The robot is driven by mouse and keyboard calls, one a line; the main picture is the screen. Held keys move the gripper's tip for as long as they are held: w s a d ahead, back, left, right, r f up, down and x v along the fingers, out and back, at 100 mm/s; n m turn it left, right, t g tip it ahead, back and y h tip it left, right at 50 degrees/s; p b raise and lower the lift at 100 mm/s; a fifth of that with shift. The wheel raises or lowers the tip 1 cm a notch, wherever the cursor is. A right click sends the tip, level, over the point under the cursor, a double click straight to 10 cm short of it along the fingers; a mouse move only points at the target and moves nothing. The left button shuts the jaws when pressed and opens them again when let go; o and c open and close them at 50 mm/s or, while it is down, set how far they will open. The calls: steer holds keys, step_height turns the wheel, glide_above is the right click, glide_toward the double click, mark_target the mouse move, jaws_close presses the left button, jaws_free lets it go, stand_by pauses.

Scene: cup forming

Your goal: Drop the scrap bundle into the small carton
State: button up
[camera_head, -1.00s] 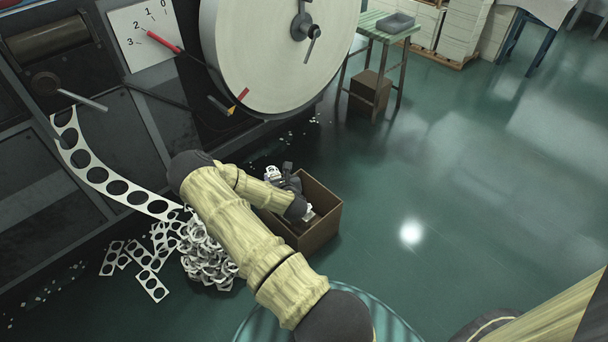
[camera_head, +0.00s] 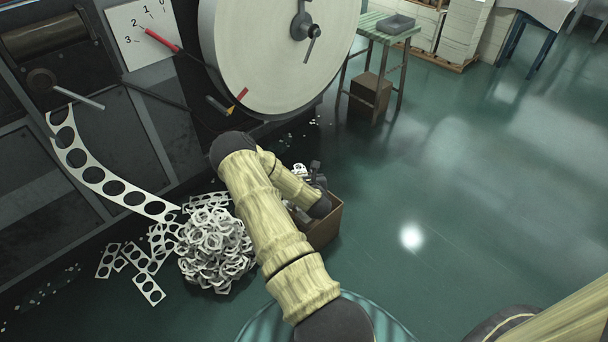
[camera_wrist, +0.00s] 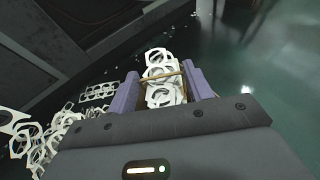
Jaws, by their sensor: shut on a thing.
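The scrap bundle (camera_wrist: 160,72) is a stack of white punched scraps with a tan band across it. It sits between the two purple fingers of my gripper (camera_wrist: 163,88), which is shut on it. In the head view the bundle (camera_head: 299,170) shows as a small white patch beside my dark gripper (camera_head: 315,175). The small carton (camera_head: 326,228) is an open brown box on the floor, largely hidden behind my arm. My gripper and the bundle appear at its far side; the height above its rim cannot be told.
A heap of white ring scraps (camera_head: 215,250) lies on the floor left of the carton, with flat punched strips beside it. A long punched strip (camera_head: 105,180) hangs from the dark machine. Another brown box (camera_head: 370,97) stands under a green table.

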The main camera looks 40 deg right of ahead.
steer(key=shift+f+b, duration=1.4)
steer(key=shift+f, duration=0.75)
steer(key=o, duration=1.4)
steer(key=shift+w, duration=0.1)
steer(key=shift+o, duration=0.2)
steer(key=shift+d, duration=0.2)
steer(key=p+v, duration=0.6)
steer(key=v, duration=1.1)
steer(key=shift+s+a, duration=0.25)
